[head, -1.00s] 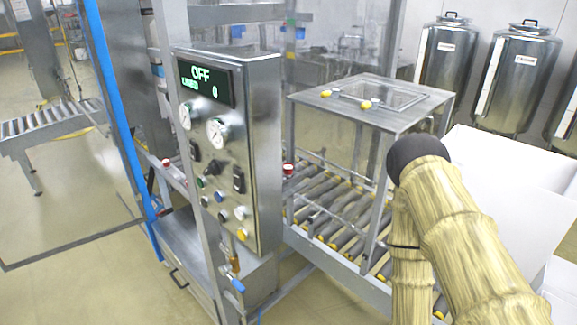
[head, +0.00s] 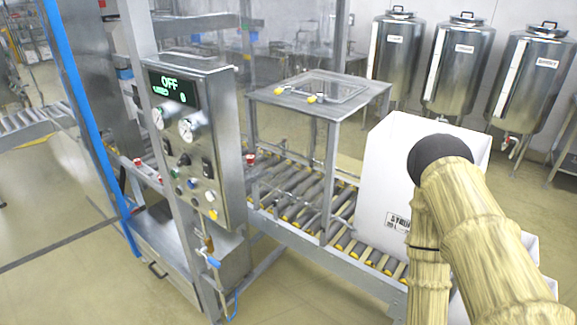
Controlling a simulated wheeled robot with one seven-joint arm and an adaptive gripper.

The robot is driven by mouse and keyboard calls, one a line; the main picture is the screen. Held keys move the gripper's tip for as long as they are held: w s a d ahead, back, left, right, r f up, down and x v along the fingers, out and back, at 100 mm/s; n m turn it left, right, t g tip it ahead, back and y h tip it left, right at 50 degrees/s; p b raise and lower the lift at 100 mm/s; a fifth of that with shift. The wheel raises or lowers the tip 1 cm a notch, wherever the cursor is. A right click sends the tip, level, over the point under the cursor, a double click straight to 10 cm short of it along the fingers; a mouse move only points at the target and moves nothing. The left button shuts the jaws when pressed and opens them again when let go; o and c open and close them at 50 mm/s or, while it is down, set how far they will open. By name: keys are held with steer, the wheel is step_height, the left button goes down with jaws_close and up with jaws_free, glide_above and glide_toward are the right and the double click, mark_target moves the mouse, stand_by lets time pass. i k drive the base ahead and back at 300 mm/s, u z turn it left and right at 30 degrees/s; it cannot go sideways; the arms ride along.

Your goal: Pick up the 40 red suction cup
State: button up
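I cannot make out a suction cup marked 40 in the head view. A small red part (head: 250,158) shows beside the control panel, too small to identify. Another small red part (head: 138,162) sits on the machine's frame left of the panel. My arm, in a tan ribbed cover with a black rounded joint, fills the lower right. My gripper is not visible.
The control panel (head: 222,140) reads OFF, with gauges and buttons. A roller conveyor (head: 300,190) runs under a metal frame (head: 335,85) to a white box (head: 385,170) beside my arm. Steel tanks (head: 460,65) stand behind. Floor is clear at lower left (head: 70,280).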

mark_target(250, 157)
steer(key=z, duration=1.35)
steer(key=i, duration=1)
steer(key=u, duration=2.45)
steer(key=i, duration=0.1)
steer(key=u, duration=0.15)
